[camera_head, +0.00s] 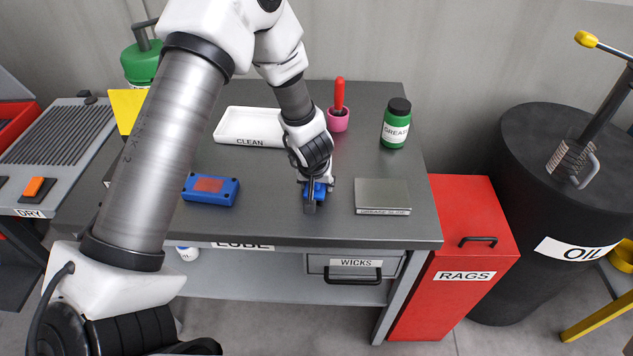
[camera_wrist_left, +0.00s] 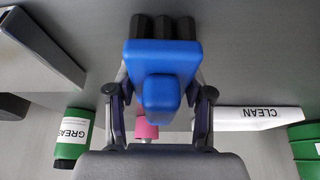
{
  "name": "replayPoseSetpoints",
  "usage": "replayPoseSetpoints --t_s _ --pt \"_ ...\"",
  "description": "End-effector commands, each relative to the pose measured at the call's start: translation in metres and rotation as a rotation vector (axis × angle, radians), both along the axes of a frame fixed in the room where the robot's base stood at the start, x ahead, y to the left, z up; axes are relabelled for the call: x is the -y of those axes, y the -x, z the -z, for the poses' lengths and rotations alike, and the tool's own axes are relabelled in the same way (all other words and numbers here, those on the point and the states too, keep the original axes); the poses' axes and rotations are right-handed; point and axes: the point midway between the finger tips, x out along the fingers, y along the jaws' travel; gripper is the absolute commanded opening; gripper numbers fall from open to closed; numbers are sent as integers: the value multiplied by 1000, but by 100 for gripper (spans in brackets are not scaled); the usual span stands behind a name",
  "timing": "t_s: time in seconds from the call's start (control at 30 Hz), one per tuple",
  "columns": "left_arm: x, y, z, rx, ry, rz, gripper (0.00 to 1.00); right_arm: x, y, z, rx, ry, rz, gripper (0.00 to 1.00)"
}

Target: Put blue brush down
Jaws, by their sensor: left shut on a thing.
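The blue brush (camera_head: 319,191) is at the tip of my left gripper (camera_head: 316,184), over the front middle of the dark bench top (camera_head: 265,222). In the left wrist view the brush's blue block and knob (camera_wrist_left: 160,62) fill the centre, with dark bristles (camera_wrist_left: 162,27) at its far side. The left gripper's two fingers (camera_wrist_left: 160,110) stand on either side of the knob, shut on it. I cannot tell whether the bristles touch the bench. My right gripper is in neither view.
A grey slab (camera_head: 382,192) lies right of the brush, a blue box with red top (camera_head: 210,189) left. Behind are a white CLEAN tray (camera_head: 232,128), a pink cup (camera_head: 338,122) holding a red-handled item, and a green GREASE jar (camera_head: 395,128). Bare bench surrounds the brush.

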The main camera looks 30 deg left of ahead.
Motion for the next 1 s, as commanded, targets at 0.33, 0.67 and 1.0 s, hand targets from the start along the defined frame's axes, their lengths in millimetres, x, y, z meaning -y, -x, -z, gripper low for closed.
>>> replayPoseSetpoints --t_s 0.33,0.67,1.0 --pt "0 1 4 -3 0 0 76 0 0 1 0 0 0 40" --pt "0 0 -6 0 1 -2 76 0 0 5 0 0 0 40" --pt "6 18 -77 -1 0 0 76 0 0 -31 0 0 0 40"
